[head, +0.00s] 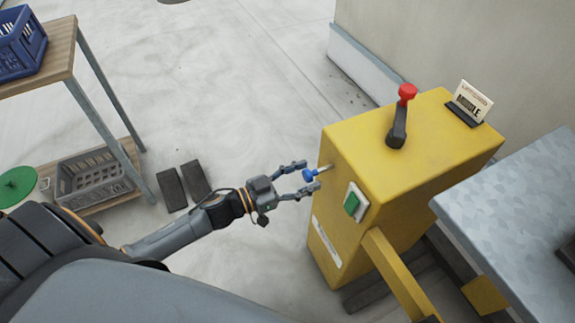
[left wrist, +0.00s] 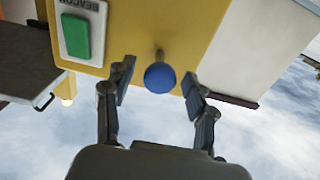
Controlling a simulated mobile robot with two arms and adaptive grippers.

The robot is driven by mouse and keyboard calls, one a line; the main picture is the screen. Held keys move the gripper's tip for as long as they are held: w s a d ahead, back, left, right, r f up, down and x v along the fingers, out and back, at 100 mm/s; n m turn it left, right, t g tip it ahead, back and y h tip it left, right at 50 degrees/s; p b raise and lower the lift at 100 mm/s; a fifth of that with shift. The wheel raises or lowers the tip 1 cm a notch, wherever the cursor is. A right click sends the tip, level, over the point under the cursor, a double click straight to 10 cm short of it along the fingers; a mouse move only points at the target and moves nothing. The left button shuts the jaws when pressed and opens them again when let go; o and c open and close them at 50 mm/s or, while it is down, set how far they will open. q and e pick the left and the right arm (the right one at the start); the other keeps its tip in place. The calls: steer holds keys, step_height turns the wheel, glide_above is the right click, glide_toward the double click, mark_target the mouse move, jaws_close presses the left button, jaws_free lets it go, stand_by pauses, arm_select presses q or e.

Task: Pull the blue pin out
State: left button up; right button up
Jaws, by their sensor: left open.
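The blue pin (head: 309,175) has a round blue knob on a short metal shaft and sticks out of the side of the yellow box (head: 400,140). It also shows in the left wrist view (left wrist: 160,78), with its shaft entering the yellow face. My left gripper (head: 304,178) is open. Its two fingers stand on either side of the blue knob, with a gap on both sides in the left wrist view (left wrist: 158,92). My right gripper is not in view.
A green button (head: 352,203) on a white plate is beside the pin. A red-knobbed lever (head: 402,112) and a sign (head: 470,102) stand on top. A grey metal surface (head: 520,215) is at right. A wooden rack with a blue crate (head: 18,45) is at left.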

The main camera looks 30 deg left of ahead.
arm_select(q)
steer(key=v, duration=1.1)
steer(key=shift+s+a, duration=0.2)
steer(key=shift+a, duration=0.05)
